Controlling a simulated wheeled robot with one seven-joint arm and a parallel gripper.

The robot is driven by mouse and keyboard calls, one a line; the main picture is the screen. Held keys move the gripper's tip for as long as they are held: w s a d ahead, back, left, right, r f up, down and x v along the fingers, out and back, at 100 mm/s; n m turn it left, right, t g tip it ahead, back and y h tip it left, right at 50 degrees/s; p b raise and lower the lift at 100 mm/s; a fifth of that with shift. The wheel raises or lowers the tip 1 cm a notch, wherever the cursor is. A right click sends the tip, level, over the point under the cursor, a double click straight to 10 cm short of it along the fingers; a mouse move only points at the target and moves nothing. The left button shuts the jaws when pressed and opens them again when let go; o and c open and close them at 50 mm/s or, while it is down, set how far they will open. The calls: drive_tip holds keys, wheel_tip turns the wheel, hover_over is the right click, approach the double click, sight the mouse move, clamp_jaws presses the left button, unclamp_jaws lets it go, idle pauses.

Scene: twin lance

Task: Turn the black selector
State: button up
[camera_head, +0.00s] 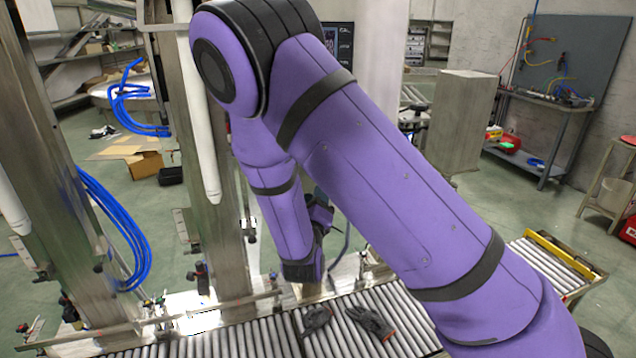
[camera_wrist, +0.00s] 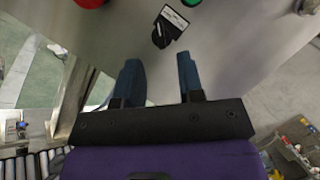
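The black selector (camera_wrist: 164,33) sits on a grey metal panel (camera_wrist: 235,45) in the wrist view, beside a small white label with dark markings. My gripper (camera_wrist: 159,62) is open, with its two blue fingers apart and nothing between them. In the picture the selector lies just beyond the fingertips, roughly in line with the gap. I see no contact; the exact distance is hard to tell. In the head view my purple arm covers much of the middle, and the fingers and the selector cannot be made out.
A red button (camera_wrist: 90,3) and a green one (camera_wrist: 190,2) are cut off at the top of the wrist view. In the head view, dark gloves (camera_head: 372,322) lie on a roller conveyor (camera_head: 240,345). A metal column (camera_head: 200,120) with blue hoses stands to the left.

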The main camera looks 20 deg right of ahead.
drive_tip(key=x, duration=0.5)
drive_tip(key=shift+w+d+r, duration=0.15)
drive_tip(key=shift+w, duration=0.05)
clamp_jaws()
